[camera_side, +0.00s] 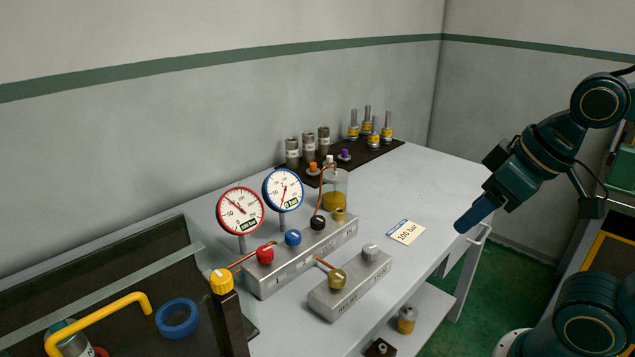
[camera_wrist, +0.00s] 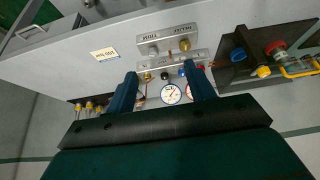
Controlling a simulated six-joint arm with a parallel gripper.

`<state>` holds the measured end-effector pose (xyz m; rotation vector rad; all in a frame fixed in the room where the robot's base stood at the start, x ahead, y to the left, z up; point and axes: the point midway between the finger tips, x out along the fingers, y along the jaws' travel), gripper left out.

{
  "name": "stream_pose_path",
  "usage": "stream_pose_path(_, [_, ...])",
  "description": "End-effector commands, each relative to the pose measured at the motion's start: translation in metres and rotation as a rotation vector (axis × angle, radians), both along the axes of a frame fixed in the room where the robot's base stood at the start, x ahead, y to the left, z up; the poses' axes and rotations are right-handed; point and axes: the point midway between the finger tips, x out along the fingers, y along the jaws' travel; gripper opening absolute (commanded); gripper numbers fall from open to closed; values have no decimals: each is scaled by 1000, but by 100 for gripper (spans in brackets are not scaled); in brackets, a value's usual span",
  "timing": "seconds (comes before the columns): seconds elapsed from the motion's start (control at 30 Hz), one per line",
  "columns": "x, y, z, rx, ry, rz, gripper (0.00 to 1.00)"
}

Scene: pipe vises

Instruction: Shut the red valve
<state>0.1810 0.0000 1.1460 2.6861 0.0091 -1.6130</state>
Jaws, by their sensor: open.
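The red valve (camera_side: 265,254) is a round knob with a white mark on top, at the near left end of a grey manifold block (camera_side: 300,262). A blue knob (camera_side: 293,237), a black knob (camera_side: 317,222) and a brass knob (camera_side: 339,214) follow along the block. In the wrist view the red valve lies beside the right finger, partly hidden. My gripper (camera_side: 474,215) is to the right of the block, above the table's right edge, well apart from the valve. Its two fingers are spread and empty in the wrist view (camera_wrist: 160,71).
A red-rimmed gauge (camera_side: 240,211) and a blue-rimmed gauge (camera_side: 283,190) rise behind the manifold. A smaller block (camera_side: 350,287) with two knobs stands in front. A "100 bar" card (camera_side: 407,232) lies on clear table. A dark tray with a yellow pipe (camera_side: 100,318) is at left.

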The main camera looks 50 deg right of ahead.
Motion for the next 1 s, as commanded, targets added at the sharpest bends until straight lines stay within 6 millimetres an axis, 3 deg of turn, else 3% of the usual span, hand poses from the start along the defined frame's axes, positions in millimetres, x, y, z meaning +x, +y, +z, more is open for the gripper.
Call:
stream_pose_path(0.17, [13,2,9,-21,22,52,54])
stream_pose_path(0.37, [45,8,27,-69,66,173,54])
stream_pose_path(0.7, [117,25,50,-162,154,439,54])
stream_pose_path(1.0, [183,46,50,-230,226,680,54])
